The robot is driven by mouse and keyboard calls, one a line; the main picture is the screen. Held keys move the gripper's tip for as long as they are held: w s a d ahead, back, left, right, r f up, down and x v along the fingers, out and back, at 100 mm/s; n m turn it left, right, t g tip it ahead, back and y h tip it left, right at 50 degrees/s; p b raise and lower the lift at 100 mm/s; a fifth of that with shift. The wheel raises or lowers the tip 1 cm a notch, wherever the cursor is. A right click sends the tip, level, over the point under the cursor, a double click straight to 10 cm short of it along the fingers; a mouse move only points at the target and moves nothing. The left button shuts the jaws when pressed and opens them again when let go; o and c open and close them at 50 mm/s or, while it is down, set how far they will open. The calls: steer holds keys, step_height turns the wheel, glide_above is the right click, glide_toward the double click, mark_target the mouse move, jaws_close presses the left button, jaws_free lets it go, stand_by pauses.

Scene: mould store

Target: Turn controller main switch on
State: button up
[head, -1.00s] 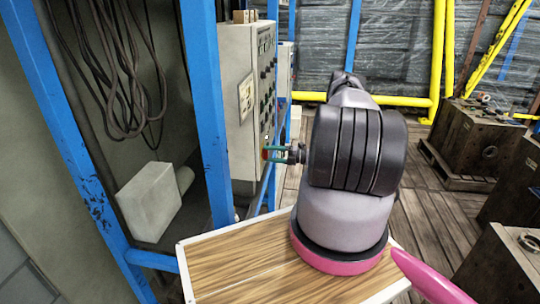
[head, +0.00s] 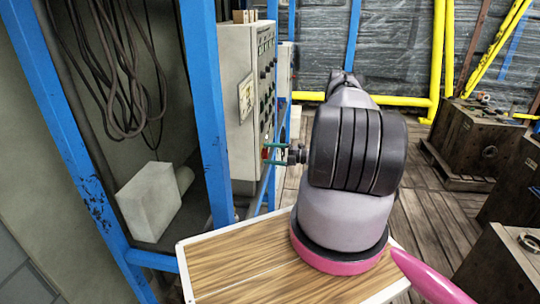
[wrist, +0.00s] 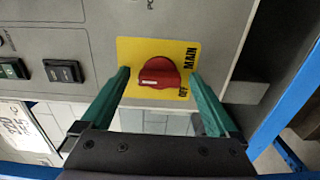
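The controller (head: 242,95) is a grey cabinet with rows of dark knobs and buttons on its face, standing behind the blue frame in the head view. Its main switch (wrist: 159,73) is a red rotary knob on a yellow plate marked MAIN and OFF in the wrist view. The knob's pale mark points towards the left in that view. My gripper (wrist: 158,84) has two green fingers, open, one on either side of the red knob. Whether they touch it I cannot tell. In the head view my gripper (head: 270,154) is at the lower part of the cabinet face.
Blue posts (head: 205,110) stand left of the cabinet. A black switch (wrist: 64,71) and a green button (wrist: 13,69) sit beside the main switch. Yellow rails (head: 400,101) and dark mould blocks (head: 480,140) are to the right, with plank floor between.

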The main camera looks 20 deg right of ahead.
steer(key=v, duration=1)
steer(key=shift+s+d, duration=0.3)
